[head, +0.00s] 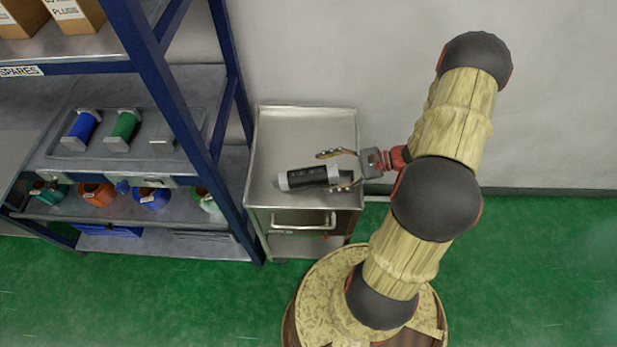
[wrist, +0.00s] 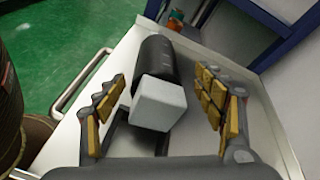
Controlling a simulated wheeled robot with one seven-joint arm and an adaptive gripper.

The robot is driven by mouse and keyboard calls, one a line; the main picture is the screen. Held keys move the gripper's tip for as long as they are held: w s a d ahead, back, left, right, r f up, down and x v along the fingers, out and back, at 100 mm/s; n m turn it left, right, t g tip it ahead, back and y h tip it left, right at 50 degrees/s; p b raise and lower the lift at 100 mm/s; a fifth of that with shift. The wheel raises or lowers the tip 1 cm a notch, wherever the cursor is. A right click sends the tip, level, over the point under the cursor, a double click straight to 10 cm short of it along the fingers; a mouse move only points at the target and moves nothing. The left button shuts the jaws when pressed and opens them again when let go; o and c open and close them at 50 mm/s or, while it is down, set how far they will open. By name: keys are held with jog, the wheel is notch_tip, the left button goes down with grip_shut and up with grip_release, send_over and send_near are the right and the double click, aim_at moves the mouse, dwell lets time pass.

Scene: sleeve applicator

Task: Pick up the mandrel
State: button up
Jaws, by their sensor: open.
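The mandrel (head: 308,177) is a black cylinder with pale ends, lying on its side on the steel cart top (head: 300,130). In the wrist view its black body (wrist: 167,63) and near white square end (wrist: 158,103) face me. My gripper (head: 338,170) is open at the mandrel's right end in the head view. In the wrist view the fingers of my gripper (wrist: 160,108) stand on both sides of the white end, with gaps on each side. The mandrel's far end is only partly seen there.
A blue-framed shelf (head: 180,100) stands close left of the cart. It holds a tray (head: 75,150) with blue and green spools and several coloured rolls below. The cart has a front handle (head: 303,224) and a raised rim. The cart top around the mandrel is clear.

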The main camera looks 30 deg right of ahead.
aim_at(312, 177)
jog(key=x, duration=0.2)
jog(key=b+x, duration=0.1)
jog(key=x, duration=0.2)
jog(key=shift+s+f, duration=0.2)
jog(key=shift+f, duration=0.2)
grip_shut()
dwell(0.6)
